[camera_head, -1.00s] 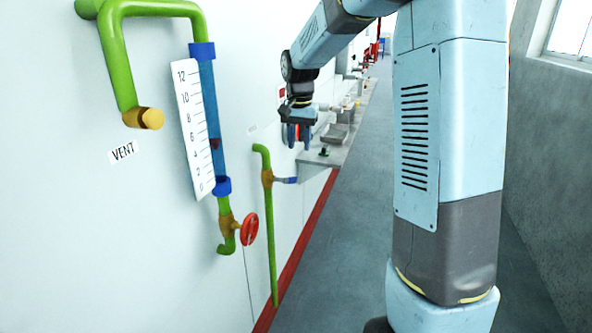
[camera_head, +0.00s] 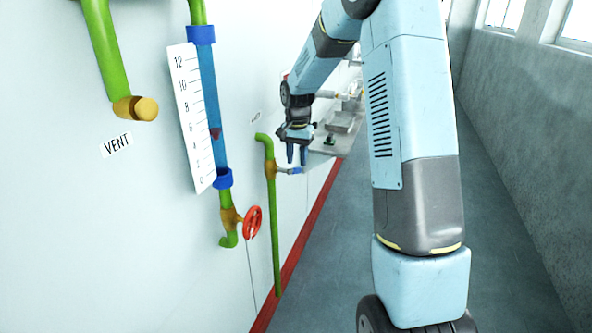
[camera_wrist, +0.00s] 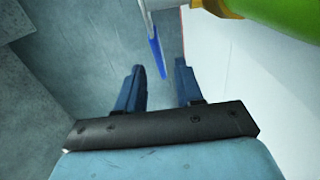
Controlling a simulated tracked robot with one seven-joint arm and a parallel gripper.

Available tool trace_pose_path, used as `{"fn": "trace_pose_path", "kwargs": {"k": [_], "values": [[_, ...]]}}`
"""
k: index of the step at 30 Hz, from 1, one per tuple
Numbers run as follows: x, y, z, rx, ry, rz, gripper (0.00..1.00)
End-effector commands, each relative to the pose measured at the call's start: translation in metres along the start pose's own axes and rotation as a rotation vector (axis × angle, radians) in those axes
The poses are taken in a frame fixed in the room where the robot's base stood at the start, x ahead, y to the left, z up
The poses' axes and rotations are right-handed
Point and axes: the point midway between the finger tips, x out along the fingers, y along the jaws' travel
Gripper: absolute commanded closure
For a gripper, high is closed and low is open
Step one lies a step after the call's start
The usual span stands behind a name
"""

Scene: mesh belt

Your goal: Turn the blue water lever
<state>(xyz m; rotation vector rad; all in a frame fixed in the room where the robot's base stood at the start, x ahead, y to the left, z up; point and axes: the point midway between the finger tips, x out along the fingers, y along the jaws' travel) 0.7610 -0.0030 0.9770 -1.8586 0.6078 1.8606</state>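The blue water lever (camera_head: 290,170) juts right from a brass valve (camera_head: 270,169) on a thin green pipe (camera_head: 274,225) on the left wall. My gripper (camera_head: 297,157) points down just above the lever's outer part, with its two dark blue fingers apart. In the wrist view the lever (camera_wrist: 155,45) runs down from the top, with its blue end between the tips of my open fingers (camera_wrist: 159,68) in the picture. I cannot tell whether it touches them or lies beyond them.
A red handwheel (camera_head: 252,222) sits on a nearer green pipe below a blue gauge tube (camera_head: 210,105) with a white scale (camera_head: 190,120). A yellow-ended vent pipe (camera_head: 140,108) sticks out at left. A grey shelf (camera_head: 335,142) stands behind my gripper. The floor (camera_head: 500,250) is clear to the right.

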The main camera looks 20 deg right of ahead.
Motion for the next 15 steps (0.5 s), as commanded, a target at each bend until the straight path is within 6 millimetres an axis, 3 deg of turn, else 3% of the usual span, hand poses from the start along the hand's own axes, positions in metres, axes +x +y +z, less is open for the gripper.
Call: {"fn": "trace_pose_path", "kwargs": {"k": [6, 15], "values": [[0.031, 0.000, 0.000, -0.002, -0.001, 0.001, 0.64], [0.046, 0.000, 0.000, -0.001, 0.000, 0.000, 0.64]]}}
